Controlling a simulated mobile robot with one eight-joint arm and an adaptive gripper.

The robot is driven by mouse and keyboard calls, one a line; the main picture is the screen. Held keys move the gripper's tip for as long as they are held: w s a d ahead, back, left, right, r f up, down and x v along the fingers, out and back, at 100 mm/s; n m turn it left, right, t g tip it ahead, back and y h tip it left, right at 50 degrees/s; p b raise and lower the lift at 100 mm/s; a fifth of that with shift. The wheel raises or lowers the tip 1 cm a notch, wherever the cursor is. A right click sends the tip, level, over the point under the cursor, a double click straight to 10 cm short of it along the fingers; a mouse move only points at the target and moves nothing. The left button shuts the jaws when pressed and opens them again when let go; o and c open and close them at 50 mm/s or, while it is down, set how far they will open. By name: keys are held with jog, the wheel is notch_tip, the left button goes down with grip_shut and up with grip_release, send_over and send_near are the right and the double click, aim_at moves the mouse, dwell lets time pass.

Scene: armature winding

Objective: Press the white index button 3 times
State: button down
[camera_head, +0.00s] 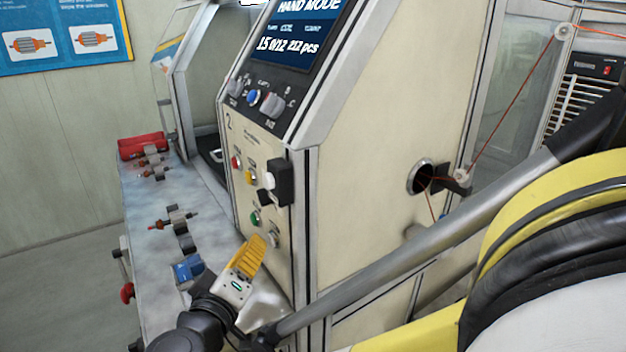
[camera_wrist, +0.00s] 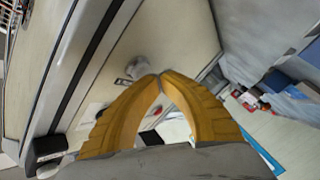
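The white index button appears to be the pale round button (camera_head: 273,240) low on the cream machine panel, below and right of a green button (camera_head: 255,217). In the wrist view a pale round button (camera_wrist: 137,68) with a small label plate beside it lies just beyond my fingertips. My gripper (camera_head: 257,241) has yellow fingers, and its tips (camera_wrist: 160,80) meet with nothing between them. It is close to the panel, just left of the pale button in the head view. A small gap seems to remain; contact cannot be told.
The panel also carries a red button (camera_head: 237,161), a yellow button (camera_head: 250,177) and a protruding black box (camera_head: 283,182). A screen (camera_head: 308,30) above reads "HAND MODE". A workbench (camera_head: 145,205) with armatures and a red bin (camera_head: 143,146) stands left.

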jog(key=shift+w+d, duration=0.2)
jog(key=shift+d, duration=0.3)
dwell(1.2)
jog(key=shift+a, duration=0.15)
jog(key=shift+s+a, duration=0.5)
jog(key=shift+a, duration=0.2)
